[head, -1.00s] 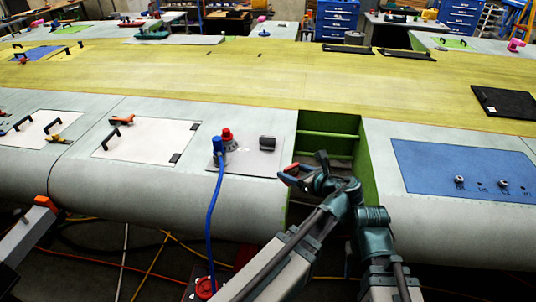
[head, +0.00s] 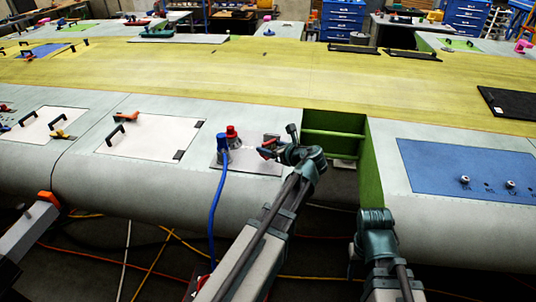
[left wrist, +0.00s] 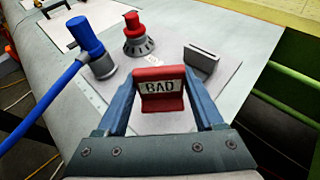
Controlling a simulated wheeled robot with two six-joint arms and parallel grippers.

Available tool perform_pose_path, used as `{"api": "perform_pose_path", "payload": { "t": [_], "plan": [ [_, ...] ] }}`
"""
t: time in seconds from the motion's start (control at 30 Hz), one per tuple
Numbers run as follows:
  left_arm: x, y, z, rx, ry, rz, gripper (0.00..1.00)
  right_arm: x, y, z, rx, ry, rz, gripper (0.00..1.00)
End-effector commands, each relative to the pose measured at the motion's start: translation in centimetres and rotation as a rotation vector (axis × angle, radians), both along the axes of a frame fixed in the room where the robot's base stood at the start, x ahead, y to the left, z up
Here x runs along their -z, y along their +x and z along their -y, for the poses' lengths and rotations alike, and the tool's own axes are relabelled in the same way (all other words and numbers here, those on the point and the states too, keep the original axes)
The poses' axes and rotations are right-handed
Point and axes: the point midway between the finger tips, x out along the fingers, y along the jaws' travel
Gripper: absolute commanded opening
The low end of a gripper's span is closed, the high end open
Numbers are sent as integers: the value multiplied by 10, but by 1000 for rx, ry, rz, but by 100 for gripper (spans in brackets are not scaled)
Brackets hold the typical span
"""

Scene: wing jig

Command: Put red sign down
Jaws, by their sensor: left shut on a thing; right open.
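My left gripper (head: 268,150) is shut on the red sign (left wrist: 160,101), which carries a white label reading "BAD" in the left wrist view. The sign shows upright between the two blue-grey fingers. It is over the near part of a grey plate (left wrist: 128,90) on the wing's front skin. I cannot tell whether its foot touches the plate. In the head view the sign is small and mostly hidden by the gripper. My right arm's joint shows at the lower right in the head view, but its gripper does not show.
A blue plug with a hose (head: 222,148) and a red-topped knob (head: 232,136) stand on the plate's left part. A grey slotted block (left wrist: 201,60) stands at its far right. Right of it is an open green-walled bay (head: 333,140). A blue panel (head: 465,168) lies farther right.

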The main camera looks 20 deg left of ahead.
Motion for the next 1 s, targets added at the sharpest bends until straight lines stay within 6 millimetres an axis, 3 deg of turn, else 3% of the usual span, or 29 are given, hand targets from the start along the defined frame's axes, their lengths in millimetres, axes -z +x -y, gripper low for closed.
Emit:
{"api": "perform_pose_path", "payload": {
  "t": [0.27,0.53,0.97,1.0],
  "plan": [
    [2,9,-12,-1,0,0,15,2,0,0,0,0,0,50],
    [38,7,-11,1,0,0,15,38,0,0,1,0,0,50],
    [41,7,-11,1,0,0,15,41,0,0,1,0,0,50],
    [40,7,-11,1,0,0,73,40,0,0,1,0,0,50]
  ]
}}
